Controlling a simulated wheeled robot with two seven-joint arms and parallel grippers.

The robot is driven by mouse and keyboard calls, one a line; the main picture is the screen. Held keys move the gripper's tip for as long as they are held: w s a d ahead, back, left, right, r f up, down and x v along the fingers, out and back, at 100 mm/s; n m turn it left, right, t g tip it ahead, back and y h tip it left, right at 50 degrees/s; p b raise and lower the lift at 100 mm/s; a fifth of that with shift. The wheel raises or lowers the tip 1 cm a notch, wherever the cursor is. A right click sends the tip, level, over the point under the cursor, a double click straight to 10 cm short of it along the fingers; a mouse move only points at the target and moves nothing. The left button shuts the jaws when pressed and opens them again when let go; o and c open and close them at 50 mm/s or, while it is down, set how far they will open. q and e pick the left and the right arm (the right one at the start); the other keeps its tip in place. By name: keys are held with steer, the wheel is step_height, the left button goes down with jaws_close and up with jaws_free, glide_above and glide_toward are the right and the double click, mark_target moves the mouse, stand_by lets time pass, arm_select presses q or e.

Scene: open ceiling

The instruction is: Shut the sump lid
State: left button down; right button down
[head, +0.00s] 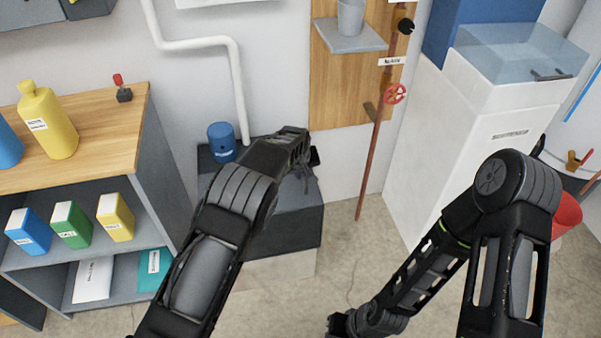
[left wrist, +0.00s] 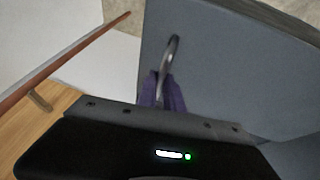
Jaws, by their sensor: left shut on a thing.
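The sump lid (head: 290,198) is a grey panel on top of a dark box, low against the wall in the middle of the head view. In the left wrist view the grey panel (left wrist: 220,75) fills the right side, and a curved metal handle (left wrist: 172,55) stands out from it. My left gripper (head: 308,168) is at the lid's right part; in the left wrist view its purplish fingers (left wrist: 165,93) are shut on the handle. My arm hides part of the lid, and I cannot tell its exact tilt. My right gripper (head: 338,326) is low at the bottom edge, its jaws unclear.
A blue cylinder (head: 221,142) stands at the box's back left, by a white pipe (head: 238,85). A shelf unit (head: 120,120) with bottles and boxes is on the left. A copper pipe (head: 376,150) and a white cabinet (head: 470,130) are right. The floor (head: 350,255) between is clear.

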arm_select(q)
steer(key=shift+s+d, duration=0.1)
steer(key=shift+d, duration=0.5)
steer(key=c, duration=1.5)
jaws_free()
steer(key=shift+d+f, duration=0.1)
steer(key=shift+f, duration=0.1)
steer(key=shift+a, duration=0.25)
steer(key=shift+r, duration=0.2)
steer(key=v, duration=0.7)
steer(key=shift+r+p, duration=0.2)
steer(key=shift+p, duration=0.1)
steer(key=shift+d, duration=0.1)
